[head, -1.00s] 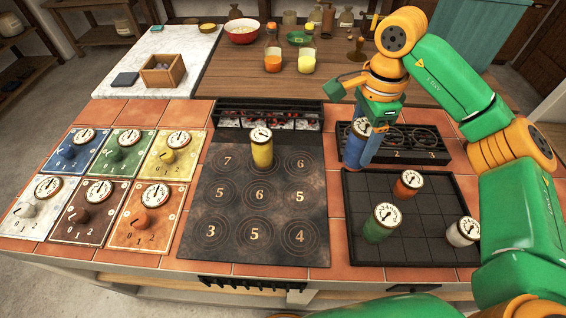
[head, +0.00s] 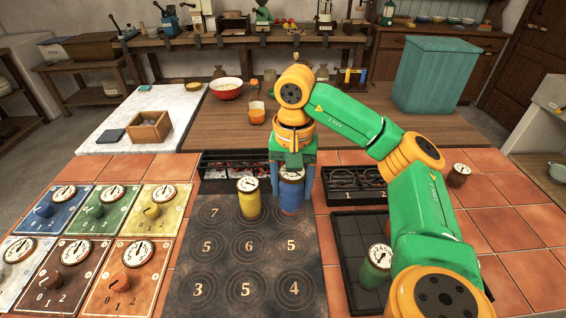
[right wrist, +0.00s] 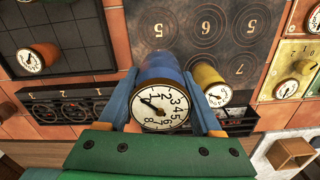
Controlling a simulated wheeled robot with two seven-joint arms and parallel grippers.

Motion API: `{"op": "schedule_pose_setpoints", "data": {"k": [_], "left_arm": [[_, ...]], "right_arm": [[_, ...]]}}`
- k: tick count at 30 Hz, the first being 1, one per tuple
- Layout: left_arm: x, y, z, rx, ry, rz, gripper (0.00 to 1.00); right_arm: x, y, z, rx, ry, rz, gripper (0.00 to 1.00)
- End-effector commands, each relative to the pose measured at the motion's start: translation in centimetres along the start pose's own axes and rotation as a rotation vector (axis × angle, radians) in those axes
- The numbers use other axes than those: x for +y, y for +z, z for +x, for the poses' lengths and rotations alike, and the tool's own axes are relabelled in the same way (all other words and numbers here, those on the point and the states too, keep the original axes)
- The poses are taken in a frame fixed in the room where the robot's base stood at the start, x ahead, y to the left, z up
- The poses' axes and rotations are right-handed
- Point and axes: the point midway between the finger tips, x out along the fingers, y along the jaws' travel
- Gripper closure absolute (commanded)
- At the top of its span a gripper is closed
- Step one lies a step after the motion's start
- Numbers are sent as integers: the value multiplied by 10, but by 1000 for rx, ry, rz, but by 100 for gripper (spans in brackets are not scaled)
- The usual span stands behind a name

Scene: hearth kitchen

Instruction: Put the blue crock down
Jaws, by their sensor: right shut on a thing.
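The blue crock (head: 291,198) has a white dial on top. My right gripper (head: 292,188) is shut on it from above, a finger on each side. It is at the back right place of the dark hob plate (head: 230,262), right of the yellow crock (head: 249,203), with a narrow gap. In the right wrist view the blue crock (right wrist: 160,66) stands between my fingers, over the back right ring. It looks upright and low, but I cannot tell whether its base touches the plate. My left gripper is out of view.
A black gridded tray (head: 349,268) right of the plate holds a green crock (head: 375,265), partly behind my arm. A dark rack (head: 352,184) is behind it. A brown crock (head: 459,175) stands on the right tiles. Dial panels (head: 100,240) are on the left.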

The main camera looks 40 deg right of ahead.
Motion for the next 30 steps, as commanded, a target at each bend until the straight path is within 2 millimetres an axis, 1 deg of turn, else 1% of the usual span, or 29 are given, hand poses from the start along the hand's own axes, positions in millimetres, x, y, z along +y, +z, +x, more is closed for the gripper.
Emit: {"op": "schedule_pose_setpoints", "data": {"k": [1,2,3,6,11,13,16,18,26,27,29,30], "left_arm": [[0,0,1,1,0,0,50],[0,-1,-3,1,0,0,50],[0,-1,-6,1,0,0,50],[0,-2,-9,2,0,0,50],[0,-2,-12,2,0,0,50],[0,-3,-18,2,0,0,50],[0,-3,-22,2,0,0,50],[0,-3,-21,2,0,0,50],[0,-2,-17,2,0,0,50],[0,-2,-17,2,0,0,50],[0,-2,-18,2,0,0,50],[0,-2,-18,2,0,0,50]], "right_arm": [[-2,-15,8,-6,2,7,100],[-3,-22,14,-7,4,6,100],[-3,-31,24,-5,6,4,100],[-6,-48,45,-3,4,3,100],[-8,-64,65,-1,2,0,100],[-7,-64,78,-3,5,-1,100],[-8,-64,92,0,3,-2,100],[-8,-64,96,1,1,-2,100],[-8,-64,100,1,0,-2,100],[-8,-64,100,1,0,-2,31],[-8,-64,99,1,0,-2,15],[-8,-64,99,1,0,-2,4]]}}
